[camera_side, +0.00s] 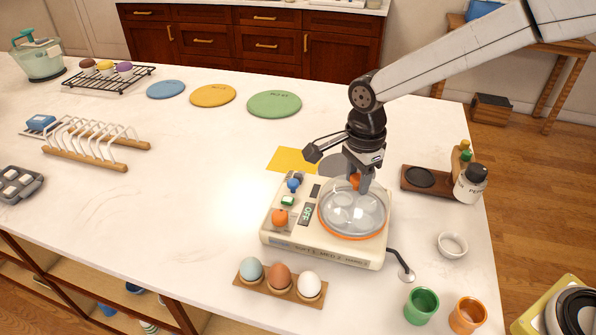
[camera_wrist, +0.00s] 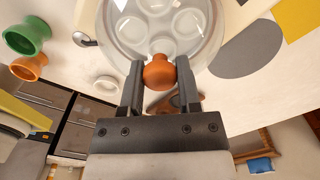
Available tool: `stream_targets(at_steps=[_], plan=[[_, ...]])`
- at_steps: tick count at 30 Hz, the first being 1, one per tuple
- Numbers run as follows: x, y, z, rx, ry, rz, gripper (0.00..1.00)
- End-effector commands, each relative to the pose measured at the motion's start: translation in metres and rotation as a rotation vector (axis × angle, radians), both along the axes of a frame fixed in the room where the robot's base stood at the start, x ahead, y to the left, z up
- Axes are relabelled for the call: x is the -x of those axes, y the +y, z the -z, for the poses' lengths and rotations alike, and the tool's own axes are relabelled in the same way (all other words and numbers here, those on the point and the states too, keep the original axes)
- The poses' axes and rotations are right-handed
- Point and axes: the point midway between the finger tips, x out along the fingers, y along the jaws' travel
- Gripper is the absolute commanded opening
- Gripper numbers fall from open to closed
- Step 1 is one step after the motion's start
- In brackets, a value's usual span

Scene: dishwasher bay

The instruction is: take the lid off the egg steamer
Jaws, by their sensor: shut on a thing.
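The egg steamer (camera_side: 277,238) is a cream box with knobs and a small green display, standing near the front of the white counter. Its clear domed lid (camera_side: 352,214) has an orange rim and an orange knob on top, and appears seated on the steamer. In the wrist view the lid (camera_wrist: 190,50) shows round egg hollows through it, with the orange knob (camera_wrist: 159,72) between my fingers. My gripper (camera_side: 360,184) comes down from above and is shut on the knob. The fingers hide part of the knob in the side view.
An egg holder (camera_side: 267,290) with three eggs lies in front of the steamer. A green cup (camera_side: 422,305), an orange cup (camera_side: 467,315), a white ring dish (camera_side: 452,245) and a pepper jar (camera_side: 470,184) stand to the right. A yellow square (camera_side: 288,159) and grey disc (camera_side: 334,165) lie behind.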

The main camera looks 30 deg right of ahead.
Motion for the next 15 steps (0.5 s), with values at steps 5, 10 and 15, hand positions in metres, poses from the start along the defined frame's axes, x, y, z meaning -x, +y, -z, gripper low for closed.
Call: stream_targets(at_steps=[5,10,15], plan=[[-0.0003,0.0001,-0.0004,0.0,-0.001,0.0,0.0],[-0.0004,0.0001,-0.0018,-0.001,-0.001,0.0,0.0],[-0.0007,0.0003,-0.0093,-0.001,-0.002,0.0,0.0]])
